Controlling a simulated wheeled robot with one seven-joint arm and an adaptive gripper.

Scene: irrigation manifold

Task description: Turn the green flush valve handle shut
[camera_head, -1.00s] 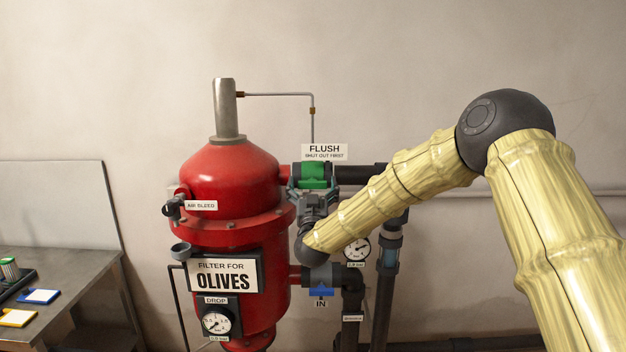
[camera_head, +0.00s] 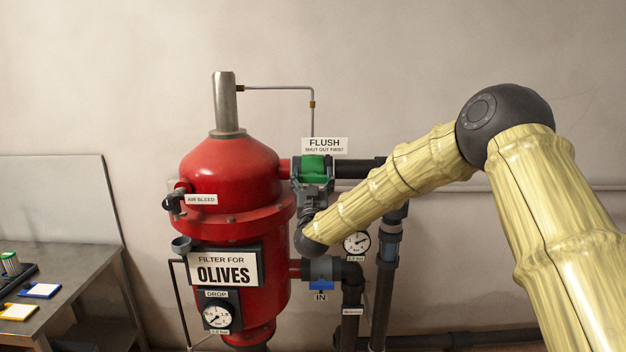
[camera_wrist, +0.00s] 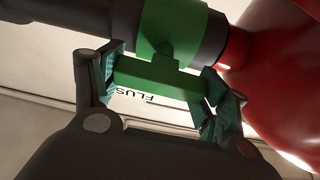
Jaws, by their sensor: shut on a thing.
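The green flush valve handle (camera_head: 312,168) is on the pipe at the right of the red filter tank, under the FLUSH sign (camera_head: 324,146). In the wrist view the handle (camera_wrist: 160,78) is a flat green bar joined by a short stem to the green valve body (camera_wrist: 172,28). The bar lies roughly along the dark pipe. My gripper (camera_head: 312,184) is at the valve from the front. In the wrist view my gripper (camera_wrist: 160,84) has its two padded fingers at the two ends of the bar, shut on it. In the head view my gripper partly hides the handle.
The red tank (camera_head: 232,170) stands close at the left. The IN valve with a blue handle (camera_head: 321,286), a gauge (camera_head: 357,243) and upright pipes are below and right. A grey bench (camera_head: 60,295) with coloured items is at far left.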

